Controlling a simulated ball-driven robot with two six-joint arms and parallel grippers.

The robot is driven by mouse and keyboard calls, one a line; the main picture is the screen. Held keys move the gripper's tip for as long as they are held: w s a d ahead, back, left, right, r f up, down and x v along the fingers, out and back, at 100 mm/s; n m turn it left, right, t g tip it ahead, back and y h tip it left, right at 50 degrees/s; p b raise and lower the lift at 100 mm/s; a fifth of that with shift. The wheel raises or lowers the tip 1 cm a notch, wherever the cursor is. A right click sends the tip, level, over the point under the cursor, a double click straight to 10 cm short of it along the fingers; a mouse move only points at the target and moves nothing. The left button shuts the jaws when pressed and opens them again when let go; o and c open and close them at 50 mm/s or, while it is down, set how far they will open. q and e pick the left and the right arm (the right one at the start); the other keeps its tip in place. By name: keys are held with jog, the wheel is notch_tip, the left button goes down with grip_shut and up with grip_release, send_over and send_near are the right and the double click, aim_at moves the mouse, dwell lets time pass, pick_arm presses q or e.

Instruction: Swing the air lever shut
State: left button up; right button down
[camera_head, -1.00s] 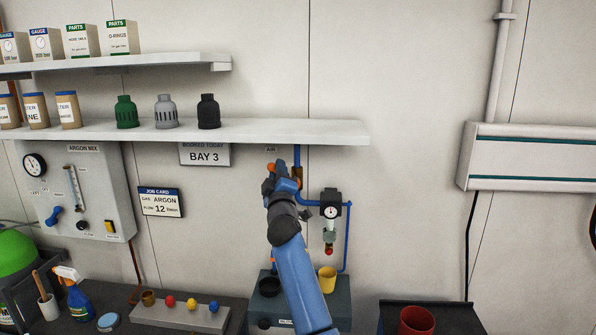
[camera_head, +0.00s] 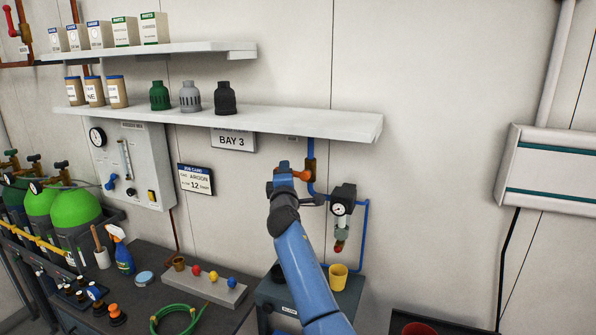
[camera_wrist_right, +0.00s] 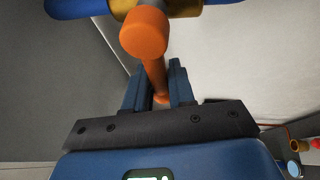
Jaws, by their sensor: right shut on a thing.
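The air lever (camera_head: 302,176) is orange and sticks out to the left of the brass valve body (camera_head: 310,170) on the vertical blue pipe. In the right wrist view the lever (camera_wrist_right: 151,62) runs from its round orange hub down between my fingers, across the line of the pipe. My right gripper (camera_head: 285,177) is shut on the lever's outer part; it also shows in the right wrist view (camera_wrist_right: 161,90). The fingers hide part of the lever in the head view. My left gripper is not in view.
A regulator with a gauge (camera_head: 342,202) hangs right of the valve, close to my right wrist. The lower shelf (camera_head: 300,122) juts out above the gripper. A yellow cup (camera_head: 338,276) stands below on a grey cabinet.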

jog(key=shift+a+f, duration=0.1)
jog(key=c, duration=1.1)
grip_release()
jog(key=shift+c, duration=0.2)
jog(key=shift+o, duration=0.3)
jog(key=shift+w+a, duration=0.15)
jog(key=shift+s, duration=0.3)
jog(key=s+f+b, duration=0.2)
jog(key=s, duration=0.8)
jog(key=shift+a, duration=0.3)
jog(key=shift+f, duration=0.1)
